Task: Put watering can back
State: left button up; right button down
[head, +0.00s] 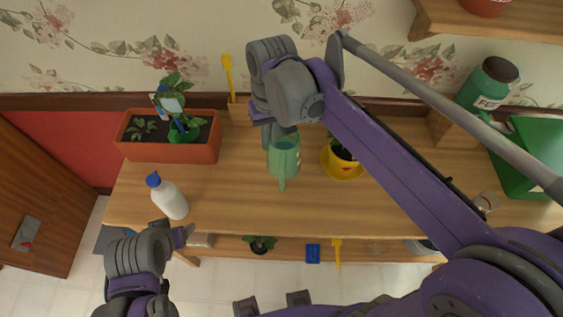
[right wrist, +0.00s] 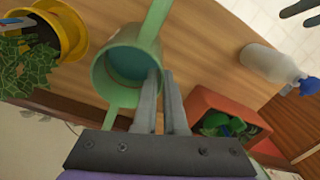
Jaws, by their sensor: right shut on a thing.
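The green watering can (head: 284,160) is at the middle of the wooden table in the head view, its narrow spout towards the front. My right gripper (head: 268,133) is shut on it at its rim side. In the right wrist view the watering can (right wrist: 105,80) is seen from above with a blue-green inside, and the fingers of my right gripper (right wrist: 160,80) are at its wall. Whether its base touches the table is unclear. My left gripper (head: 184,236) is near the table's front left corner, apart from the can; its fingers are too small to judge.
A planter box (head: 165,150) and a white bottle (head: 169,198) stand left. A yellow pot (head: 342,165) is close right of the can. A green fertilizer jar (head: 485,88) and green box (head: 530,155) are farther right. A lower shelf (head: 375,250) holds small items. The table's front middle is clear.

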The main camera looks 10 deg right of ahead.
aim_at(270, 154)
jog(key=f, duration=0.5)
jog(key=shift+s, duration=0.3)
jog(key=shift+w+f, duration=0.15)
jog(key=shift+f, duration=2.2)
jog(key=shift+f+b, duration=0.1)
jog(key=shift+b, duration=0.2)
jog(key=c, duration=1.4)
grip_release()
jog(key=shift+f, duration=0.1)
jog(key=o, duration=0.4)
